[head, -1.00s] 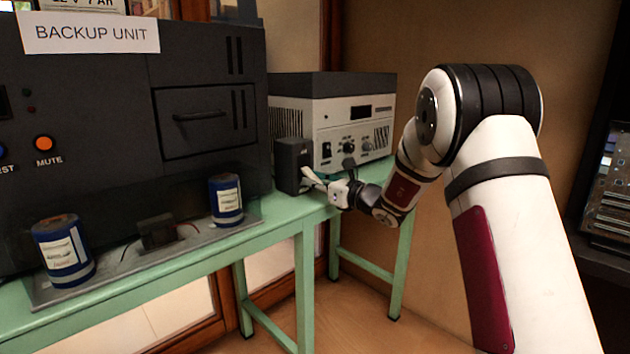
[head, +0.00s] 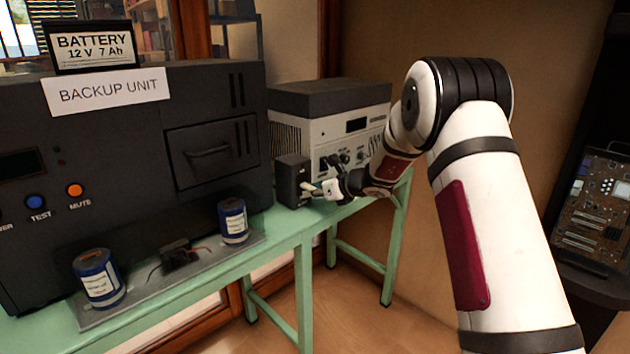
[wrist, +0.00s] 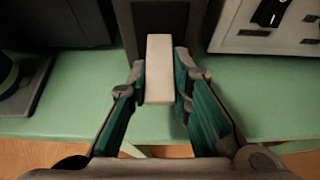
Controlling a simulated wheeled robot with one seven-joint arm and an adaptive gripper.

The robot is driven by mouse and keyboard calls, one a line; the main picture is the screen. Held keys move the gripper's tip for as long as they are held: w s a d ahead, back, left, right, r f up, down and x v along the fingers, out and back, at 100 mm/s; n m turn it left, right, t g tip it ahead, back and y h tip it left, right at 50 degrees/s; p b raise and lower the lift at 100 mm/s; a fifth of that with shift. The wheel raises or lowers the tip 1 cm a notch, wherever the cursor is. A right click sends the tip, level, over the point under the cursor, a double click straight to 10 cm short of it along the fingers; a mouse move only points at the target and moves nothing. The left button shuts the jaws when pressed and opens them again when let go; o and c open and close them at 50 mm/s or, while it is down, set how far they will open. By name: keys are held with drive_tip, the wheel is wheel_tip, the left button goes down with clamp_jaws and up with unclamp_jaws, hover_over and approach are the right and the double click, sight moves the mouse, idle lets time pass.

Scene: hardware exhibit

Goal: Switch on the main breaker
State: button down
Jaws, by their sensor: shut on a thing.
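The breaker is a small dark upright box (head: 291,181) on the green table, left of the grey power unit. A pale lever (head: 308,187) sticks out from its front toward my gripper, close to level. My gripper (head: 323,189) is at the lever's outer end. In the wrist view the broad white lever (wrist: 160,66) lies between the teal-padded fingers of my gripper (wrist: 160,78), which are shut on it. The dark box (wrist: 165,17) shows behind the lever. Any on or off marking cannot be read.
The grey unit with knobs (head: 335,120) stands close behind to the right. The large dark backup unit (head: 120,150) is on the left, with a tray (head: 205,257) bearing blue cylinders in front. The green table edge (head: 280,240) runs below my gripper.

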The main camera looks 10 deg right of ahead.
sight(309, 187)
drive_tip(key=shift+s+r+g+h+p, duration=0.1)
drive_tip(key=shift+r+g+h+p, duration=0.5)
drive_tip(key=shift+p, duration=1.95)
drive_tip(key=shift+a+r+g+p, duration=0.1)
drive_tip(key=shift+r+g+p, duration=0.3)
drive_tip(key=shift+g+p, duration=0.65)
drive_tip(key=shift+w+r+g+h, duration=0.2)
drive_tip(key=shift+w+g+h, duration=0.1)
drive_tip(key=shift+g+h, duration=0.25)
drive_tip(key=shift+w+r+g+h, duration=0.1)
drive_tip(key=shift+r+g+h, duration=0.25)
drive_tip(key=shift+g, duration=0.15)
drive_tip(key=shift+a+r+b, duration=0.1)
drive_tip(key=shift+b, duration=0.3)
drive_tip(key=c, duration=1.4)
unclamp_jaws()
drive_tip(key=shift+c, duration=0.2)
drive_tip(key=v, duration=1.2)
